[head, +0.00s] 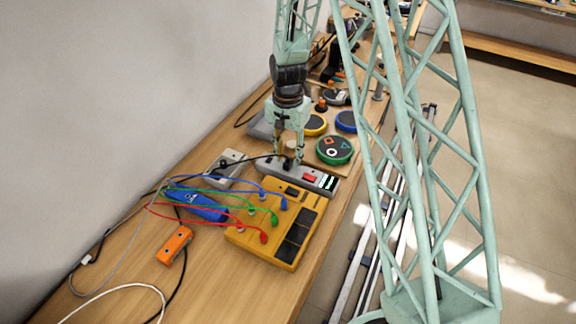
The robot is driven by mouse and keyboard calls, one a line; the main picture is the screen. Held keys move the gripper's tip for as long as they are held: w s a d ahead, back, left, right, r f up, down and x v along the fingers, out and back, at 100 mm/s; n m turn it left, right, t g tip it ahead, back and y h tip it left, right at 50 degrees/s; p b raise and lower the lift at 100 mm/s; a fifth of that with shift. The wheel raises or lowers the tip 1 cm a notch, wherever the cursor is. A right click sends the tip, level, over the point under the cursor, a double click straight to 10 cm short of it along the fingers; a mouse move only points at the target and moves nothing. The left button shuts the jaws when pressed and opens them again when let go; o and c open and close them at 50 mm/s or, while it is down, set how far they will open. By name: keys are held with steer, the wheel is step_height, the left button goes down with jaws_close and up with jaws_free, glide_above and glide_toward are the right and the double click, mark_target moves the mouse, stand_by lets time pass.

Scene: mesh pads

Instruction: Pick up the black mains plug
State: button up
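My gripper (289,158) points down over the left end of a grey power strip (322,181). Its two pale green fingers are spread apart, with a visible gap between them. A small dark shape (287,161) sits low between the fingertips at the strip's left end, and a thin black cable runs to it from the left. It looks like the black mains plug, but it is small and partly hidden by the fingers. I cannot tell whether a finger touches it.
A yellow box (262,237) with green, blue and red leads stands just in front of the strip. A blue device (196,206), a grey box (226,166) and an orange box (174,245) lie to the left. Round coloured pads (334,151) lie behind. The bench front-left is mostly clear except for cables.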

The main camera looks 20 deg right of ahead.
steer(key=shift+f, duration=1.15)
steer(key=shift+c, duration=0.2)
steer(key=c, duration=0.9)
steer(key=shift+r, duration=0.2)
steer(key=shift+r, duration=1.45)
steer(key=shift+s+r, duration=0.15)
steer(key=shift+s, duration=0.05)
steer(key=s, duration=0.5)
steer(key=s+r, duration=0.1)
steer(key=s, duration=0.9)
steer(key=shift+s+r, duration=0.2)
steer(key=shift+s, duration=0.1)
